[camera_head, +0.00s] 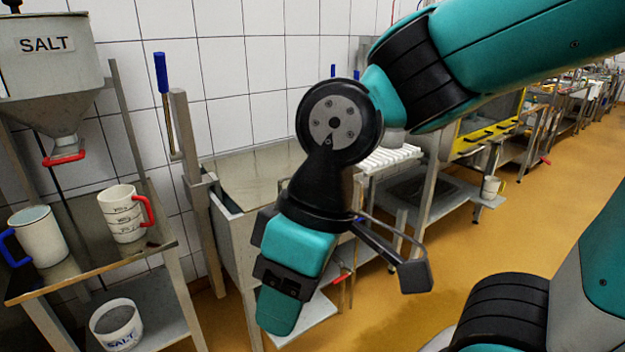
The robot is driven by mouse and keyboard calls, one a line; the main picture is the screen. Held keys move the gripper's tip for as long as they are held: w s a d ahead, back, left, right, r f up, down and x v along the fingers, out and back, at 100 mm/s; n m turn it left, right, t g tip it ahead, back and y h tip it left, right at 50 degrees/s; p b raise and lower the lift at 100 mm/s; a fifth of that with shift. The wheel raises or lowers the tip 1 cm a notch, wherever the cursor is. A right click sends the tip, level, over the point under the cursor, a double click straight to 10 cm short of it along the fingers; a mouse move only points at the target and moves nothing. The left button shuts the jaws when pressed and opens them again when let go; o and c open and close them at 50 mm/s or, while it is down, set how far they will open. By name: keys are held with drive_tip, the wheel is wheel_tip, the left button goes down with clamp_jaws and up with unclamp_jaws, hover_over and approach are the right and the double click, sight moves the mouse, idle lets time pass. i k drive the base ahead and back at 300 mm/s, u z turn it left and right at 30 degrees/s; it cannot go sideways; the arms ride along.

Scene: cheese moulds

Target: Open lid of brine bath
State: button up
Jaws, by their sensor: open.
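A grey metal tank that looks like the brine bath (236,240) stands against the tiled wall, left of centre. Its flat grey-brown top (245,172) shows; I cannot tell whether this is a closed lid or liquid. An upright lever with a blue grip (161,72) rises beside its left end, near a grey post. A red handle (341,280) shows low at its front, partly behind my gripper. My gripper (348,290) is open and empty, pointing down in front of the tank. My arm and gripper hide much of the tank's right side and front.
At left, a salt hopper (52,80) hangs over a stand with a white mug (38,236) and a red-handled measuring jug (123,212). A salt tub (116,325) sits on its lower shelf. More benches line the wall at right. The yellow-brown floor (470,245) is clear.

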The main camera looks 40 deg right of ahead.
sight(254, 180)
drive_tip(key=z, duration=0.9)
drive_tip(key=i, duration=1.35)
drive_tip(key=u, duration=0.85)
